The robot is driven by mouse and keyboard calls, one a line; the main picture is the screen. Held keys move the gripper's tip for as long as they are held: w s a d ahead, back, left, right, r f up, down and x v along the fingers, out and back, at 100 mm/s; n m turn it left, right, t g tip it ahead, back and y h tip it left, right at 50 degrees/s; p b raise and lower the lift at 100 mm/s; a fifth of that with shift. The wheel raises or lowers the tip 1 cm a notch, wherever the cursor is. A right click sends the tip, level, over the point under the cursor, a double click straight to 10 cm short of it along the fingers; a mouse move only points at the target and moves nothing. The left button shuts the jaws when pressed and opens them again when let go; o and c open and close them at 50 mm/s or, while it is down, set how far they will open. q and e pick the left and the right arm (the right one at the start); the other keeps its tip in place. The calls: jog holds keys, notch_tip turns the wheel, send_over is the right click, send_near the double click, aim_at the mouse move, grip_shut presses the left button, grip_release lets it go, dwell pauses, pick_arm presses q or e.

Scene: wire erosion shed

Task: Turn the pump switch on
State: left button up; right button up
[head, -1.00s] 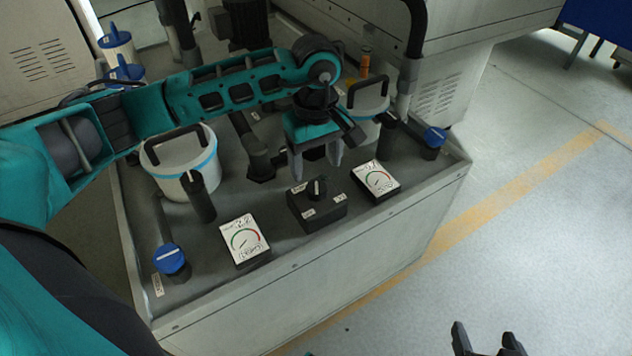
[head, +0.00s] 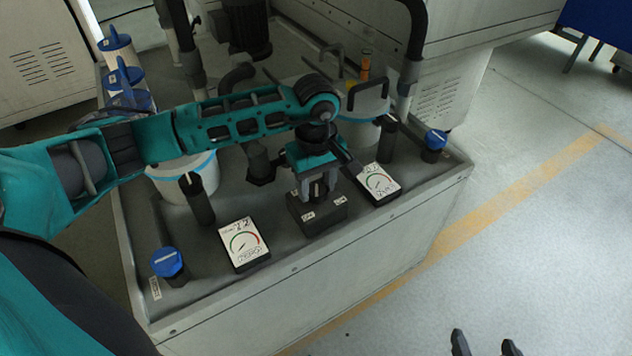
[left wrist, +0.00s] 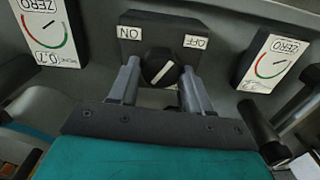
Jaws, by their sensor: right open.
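The pump switch is a black box (head: 318,216) on the cabinet top between two gauges. In the left wrist view its round black knob (left wrist: 160,67) carries a white line that slants up toward the OFF label (left wrist: 195,42). The ON label (left wrist: 130,33) is on the other side; both labels appear upside down. My left gripper (head: 318,190) is lowered over the switch. Its two fingers (left wrist: 161,88) are apart, one on each side of the knob, with small gaps visible. In the head view the gripper hides the knob. My right gripper (head: 486,346) is open and empty at the bottom edge.
A left gauge (head: 244,242) and a right gauge (head: 378,183) flank the switch. Blue-capped knobs stand at the left (head: 168,263) and right (head: 434,140). A black post (head: 198,200) and a white lidded canister (head: 206,172) stand behind. The floor at right is clear.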

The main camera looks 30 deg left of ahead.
pick_arm(q)
jog(key=c, duration=0.6)
jog(key=shift+o, duration=0.2)
jog(key=shift+n, duration=0.3)
jog(key=n, duration=1.1)
jog(key=shift+s+p, duration=0.1)
jog(key=shift+p, duration=0.2)
jog(key=shift+n, duration=0.3)
jog(key=o, duration=1.1)
jog(key=shift+c, duration=0.2)
